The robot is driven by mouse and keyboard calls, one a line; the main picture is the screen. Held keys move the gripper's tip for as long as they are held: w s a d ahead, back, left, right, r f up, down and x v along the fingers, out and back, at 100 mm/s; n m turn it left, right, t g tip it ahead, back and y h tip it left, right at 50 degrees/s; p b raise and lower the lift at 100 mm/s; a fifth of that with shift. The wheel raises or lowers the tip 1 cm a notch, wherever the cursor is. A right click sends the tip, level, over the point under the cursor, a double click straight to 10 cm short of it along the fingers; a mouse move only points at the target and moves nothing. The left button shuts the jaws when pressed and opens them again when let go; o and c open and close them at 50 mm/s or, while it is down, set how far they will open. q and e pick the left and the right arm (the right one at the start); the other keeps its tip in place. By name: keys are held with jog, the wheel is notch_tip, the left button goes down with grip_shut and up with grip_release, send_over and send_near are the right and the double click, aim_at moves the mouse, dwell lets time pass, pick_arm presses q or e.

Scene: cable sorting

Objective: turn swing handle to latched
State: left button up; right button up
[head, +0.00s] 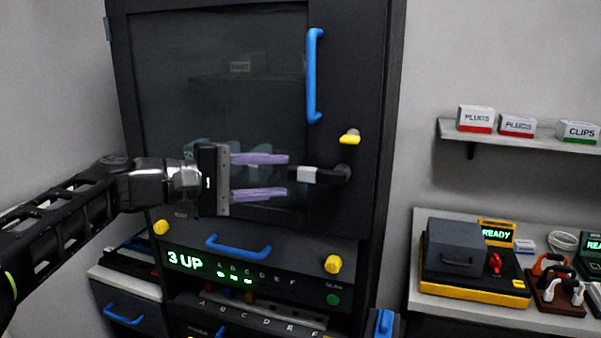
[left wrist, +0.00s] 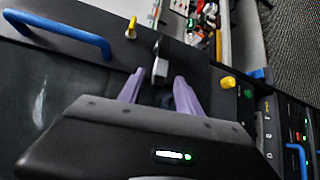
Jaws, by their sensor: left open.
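The swing handle (head: 322,174) sits on the right side of the dark cabinet door (head: 345,75). It is a black lever with a pale band, lying about level and pointing left from its pivot. It also shows in the left wrist view (left wrist: 161,62). My left gripper (head: 287,175) is open, with its two purple fingers pointing right, one above and one below the level of the handle's free end. In the left wrist view the handle stands at the gap between the fingertips (left wrist: 159,78). I cannot tell whether they touch. My right gripper is not in view.
A vertical blue door handle (head: 314,75) and a yellow knob (head: 349,138) are above the swing handle. Below is a panel reading "3 UP" (head: 185,261) with a blue handle and yellow knobs. A shelf and a bench with devices stand at the right.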

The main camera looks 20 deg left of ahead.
aim_at(300, 175)
pick_arm(q)
jog(key=p+x, duration=0.1)
jog(key=x, duration=0.4)
jog(key=shift+w+d, duration=0.2)
jog(key=shift+d, duration=0.05)
jog(key=shift+c, duration=0.4)
grip_shut()
dwell(0.8)
